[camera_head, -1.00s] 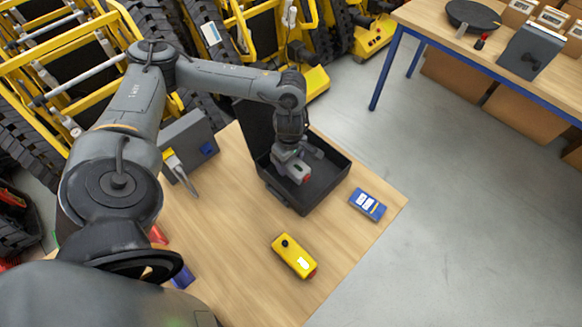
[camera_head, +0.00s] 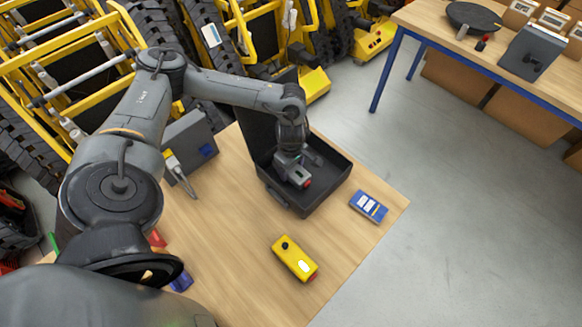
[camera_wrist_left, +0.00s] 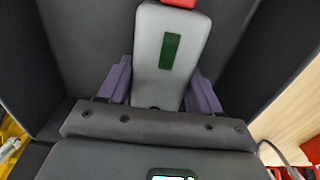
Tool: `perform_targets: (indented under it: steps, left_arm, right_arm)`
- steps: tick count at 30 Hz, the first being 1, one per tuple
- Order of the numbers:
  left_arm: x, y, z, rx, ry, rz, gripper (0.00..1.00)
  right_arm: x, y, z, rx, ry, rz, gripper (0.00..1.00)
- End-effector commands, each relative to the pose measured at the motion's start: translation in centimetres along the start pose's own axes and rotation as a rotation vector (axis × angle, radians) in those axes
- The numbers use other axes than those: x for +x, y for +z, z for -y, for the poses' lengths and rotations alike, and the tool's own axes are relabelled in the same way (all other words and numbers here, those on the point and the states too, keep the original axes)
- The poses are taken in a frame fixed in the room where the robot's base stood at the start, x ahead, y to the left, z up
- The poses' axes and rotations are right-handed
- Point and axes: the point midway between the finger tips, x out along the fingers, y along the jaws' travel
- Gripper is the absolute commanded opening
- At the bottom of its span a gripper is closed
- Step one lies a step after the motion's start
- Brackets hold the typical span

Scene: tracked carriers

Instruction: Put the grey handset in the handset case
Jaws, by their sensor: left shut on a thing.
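The grey handset (camera_head: 296,176) has a red end. In the left wrist view the handset (camera_wrist_left: 172,52) shows a dark green display. My left gripper (camera_head: 290,161) is shut on it, with one finger on each side of its body. The handset case (camera_head: 327,183) is black and stands open on the wooden table, its lid upright at the back left. The gripper and handset are over the case's hollow, inside its rim as seen from above. I cannot tell whether the handset touches the case floor. My right gripper is not in view.
A yellow handset (camera_head: 295,258) and a blue device (camera_head: 368,206) lie on the table (camera_head: 235,245) near the case. A grey box (camera_head: 190,140) stands left of the lid. Red and blue items lie by my arm. The table's front middle is clear.

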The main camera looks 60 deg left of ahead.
Motion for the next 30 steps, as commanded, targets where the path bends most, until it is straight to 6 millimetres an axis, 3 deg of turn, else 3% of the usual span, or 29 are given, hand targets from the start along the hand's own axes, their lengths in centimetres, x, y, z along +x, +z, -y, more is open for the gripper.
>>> perform_targets:
  steps: [1, 2, 6, 19, 30]
  left_arm:
    - [0.3, 0.0, 0.0, 0.000, 0.000, 0.000, 0.18]
    - [0.2, 0.0, 0.0, 0.000, 0.000, 0.000, 0.69]
    - [0.1, 0.0, 0.0, 0.000, 0.000, 0.000, 0.89]
    - [-0.7, 0.0, 0.0, 0.000, 0.001, 0.001, 0.89]
    - [-6.9, 0.1, 0.0, 0.001, 0.002, 0.002, 0.89]
  right_arm:
    - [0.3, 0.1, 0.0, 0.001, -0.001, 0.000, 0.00]
    - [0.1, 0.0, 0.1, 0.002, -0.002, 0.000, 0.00]
    - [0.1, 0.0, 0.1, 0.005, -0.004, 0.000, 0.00]
    - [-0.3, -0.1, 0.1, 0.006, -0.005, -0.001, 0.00]
    - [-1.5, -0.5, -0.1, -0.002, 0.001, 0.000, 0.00]
